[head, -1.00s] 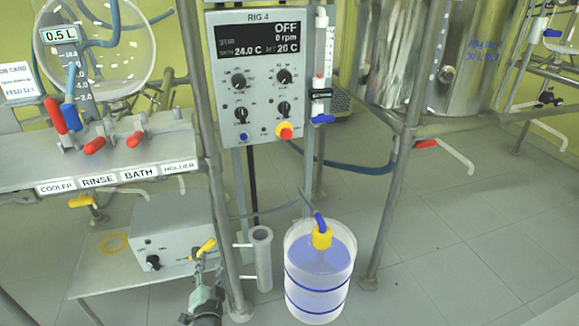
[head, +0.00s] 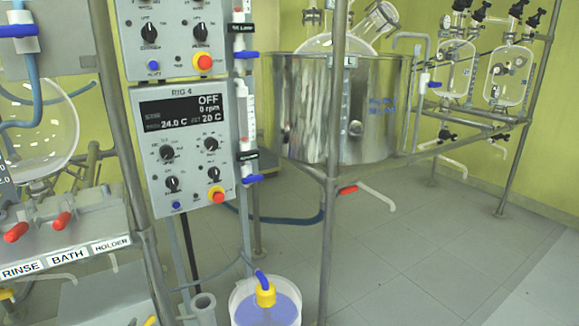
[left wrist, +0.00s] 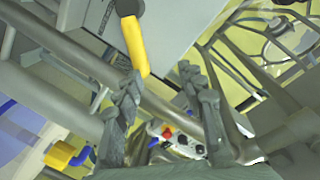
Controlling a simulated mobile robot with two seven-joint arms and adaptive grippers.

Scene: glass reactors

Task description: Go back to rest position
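My left gripper (left wrist: 160,76) shows in the left wrist view with its two grey fingers spread apart and nothing between them. A yellow valve handle (left wrist: 134,46) hangs from the underside of a grey box (left wrist: 170,25), close to the tip of the left-hand finger. I cannot tell whether they touch. Neither gripper shows in the head view, and my right gripper is in no frame.
In the head view the RIG 4 panel (head: 185,148) reads OFF. A bucket (head: 240,300) of bluish liquid with a yellow cap (head: 265,294) stands below it. A steel vessel (head: 290,110) stands behind a frame post (head: 330,215). The floor at right is clear.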

